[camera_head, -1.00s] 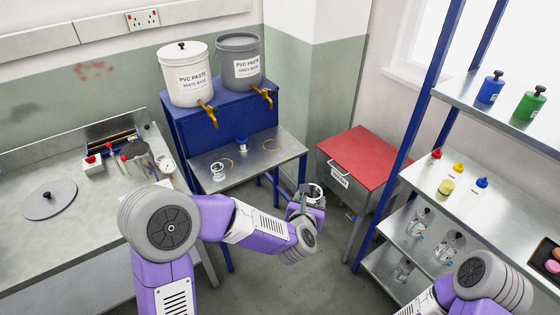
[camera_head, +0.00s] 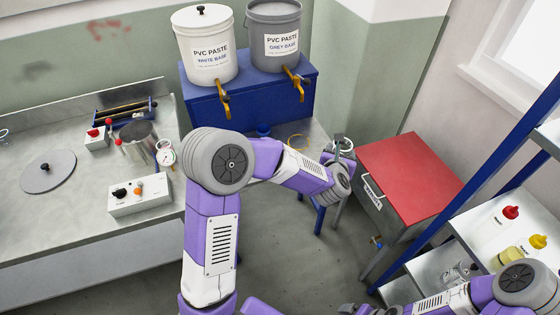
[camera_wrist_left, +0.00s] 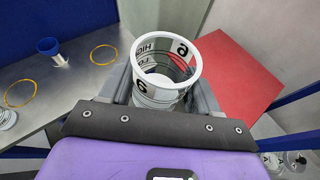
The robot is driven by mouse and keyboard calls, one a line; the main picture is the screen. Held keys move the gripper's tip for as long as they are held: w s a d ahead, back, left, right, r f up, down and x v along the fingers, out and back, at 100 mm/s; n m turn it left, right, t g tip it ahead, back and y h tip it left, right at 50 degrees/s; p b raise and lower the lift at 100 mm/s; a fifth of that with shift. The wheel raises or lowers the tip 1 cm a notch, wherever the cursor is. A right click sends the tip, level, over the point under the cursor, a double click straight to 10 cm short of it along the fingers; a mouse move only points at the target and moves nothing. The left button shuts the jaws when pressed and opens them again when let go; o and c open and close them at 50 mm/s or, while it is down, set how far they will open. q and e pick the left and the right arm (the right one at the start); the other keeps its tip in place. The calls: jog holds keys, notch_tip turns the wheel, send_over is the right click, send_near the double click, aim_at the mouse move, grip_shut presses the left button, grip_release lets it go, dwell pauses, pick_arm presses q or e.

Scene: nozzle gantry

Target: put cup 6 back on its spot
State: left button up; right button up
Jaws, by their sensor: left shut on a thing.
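Cup 6 (camera_wrist_left: 168,68) is a clear cup with a white rim and a white label bearing a 6. My left gripper (camera_wrist_left: 165,85) is shut around it, and it appears upright. In the head view the cup (camera_head: 343,144) and left gripper (camera_head: 341,160) are at the right end of the metal bench under the taps. Two yellow rings show empty on the bench in the left wrist view, a near one (camera_wrist_left: 20,93) and a far one (camera_wrist_left: 103,54). My right gripper (camera_head: 366,309) is at the bottom edge of the head view; its jaws are unclear.
The red-topped cabinet (camera_head: 408,178) is close right of my left gripper. Two paste buckets with taps stand above the bench.

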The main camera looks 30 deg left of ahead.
pick_arm(q)
jog(key=w+a+f+n+g+y+b, duration=0.1)
jog(key=w+a+f+n+y+b, duration=0.1)
jog(key=a+f, duration=0.3)
jog(key=w+a+f+n+g+y+b, duration=0.1)
jog(key=a+f+b, duration=0.4)
jog(key=a, duration=0.7)
jog(key=w+a+f+n+g+y+b, duration=0.1)
jog(key=w+a+f+n+y+b, duration=0.2)
jog(key=a+f, duration=0.3)
jog(key=shift+w+a+f+n+b, duration=0.1)
jog(key=shift+a+f+n+b, duration=0.15)
jog(key=shift+a, duration=0.45)
jog(key=shift+a+f+n+b, duration=0.15)
jog(key=shift+a+b, duration=0.05)
jog(key=shift+a, duration=0.5)
notch_tip(320, 180, down, 5)
jog(key=shift+f+b, duration=0.15)
jog(key=shift+b, duration=0.6)
